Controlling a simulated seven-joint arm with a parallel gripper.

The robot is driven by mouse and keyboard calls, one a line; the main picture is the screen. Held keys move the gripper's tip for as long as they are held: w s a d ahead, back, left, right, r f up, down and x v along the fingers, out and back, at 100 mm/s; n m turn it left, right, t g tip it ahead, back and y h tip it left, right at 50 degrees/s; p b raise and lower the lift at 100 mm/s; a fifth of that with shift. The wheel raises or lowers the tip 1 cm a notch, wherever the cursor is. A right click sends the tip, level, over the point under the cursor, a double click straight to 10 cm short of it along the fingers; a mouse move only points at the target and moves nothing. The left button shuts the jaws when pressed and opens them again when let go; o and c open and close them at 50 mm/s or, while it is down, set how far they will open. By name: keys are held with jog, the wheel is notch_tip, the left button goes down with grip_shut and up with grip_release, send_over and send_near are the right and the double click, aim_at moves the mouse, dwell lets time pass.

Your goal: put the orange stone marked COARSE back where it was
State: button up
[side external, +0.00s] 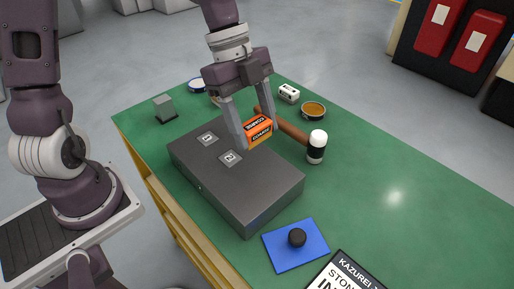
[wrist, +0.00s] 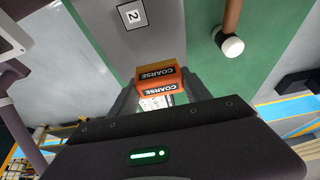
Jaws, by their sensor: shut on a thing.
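The orange stone marked COARSE (side external: 259,131) is held between the two fingers of my gripper (side external: 255,133). My gripper is shut on it and holds it above the dark grey box, near the box's far right edge. In the wrist view the stone (wrist: 158,80) shows its COARSE label between the fingertips, with a white printed face below. The grey box (side external: 245,200) lies on the green table and has two square labels on top, 1 (side external: 208,139) and 2 (side external: 231,158). Label 2 (wrist: 131,15) also shows in the wrist view.
A hammer with a white-and-black head (side external: 317,147) lies just right of the box. A copper-coloured dish (side external: 313,110), a white block (side external: 289,93) and a grey cube (side external: 164,107) are farther back. A blue pad (side external: 279,250) with a black knob is in front.

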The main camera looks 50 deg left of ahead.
jog(key=w+n+t, duration=0.1)
jog(key=w+n, duration=0.2)
jog(key=w, duration=0.6)
jog(key=n+t+y, duration=0.1)
jog(key=n+t, duration=0.1)
jog(key=n, duration=0.4)
send_over(345, 133)
jog(key=s+a, duration=0.1)
notch_tip(345, 133, down, 4)
notch_tip(345, 133, down, 9)
jog(key=shift+f, duration=0.5)
jog(key=shift+f, duration=0.15)
jog(key=o, duration=1.3)
